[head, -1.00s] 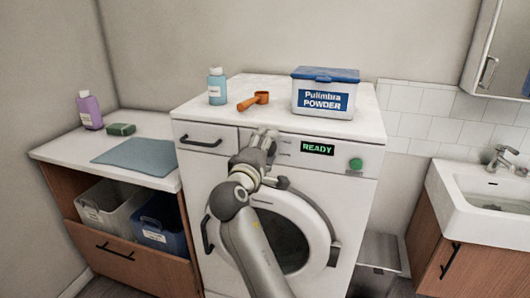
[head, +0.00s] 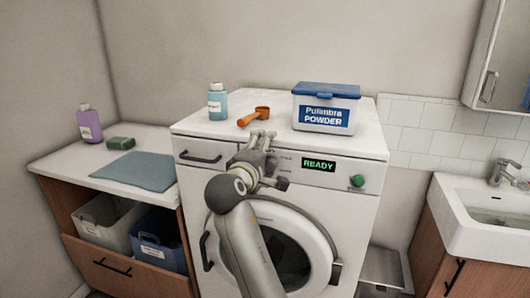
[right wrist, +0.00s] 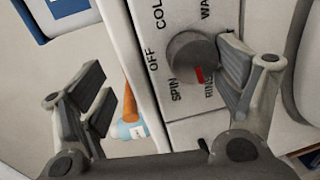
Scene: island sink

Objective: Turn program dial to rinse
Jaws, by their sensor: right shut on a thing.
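The grey program dial (right wrist: 190,52) shows in the right wrist view on the white panel of the washing machine (head: 345,205). Its red mark points at the RINSE label (right wrist: 209,86), which is partly covered by a finger. SPIN, OFF and COLD labels also stand around it. My right gripper (right wrist: 163,80) is at the dial and shut on it; one finger lies against the dial's right side, the other shows at the left. In the head view my right gripper (head: 262,150) hides the dial. My left gripper is not in view.
A green READY display (head: 318,165) and a green button (head: 357,181) are right of my gripper. A powder box (head: 326,108), an orange scoop (head: 252,117) and a blue bottle (head: 217,102) stand on top.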

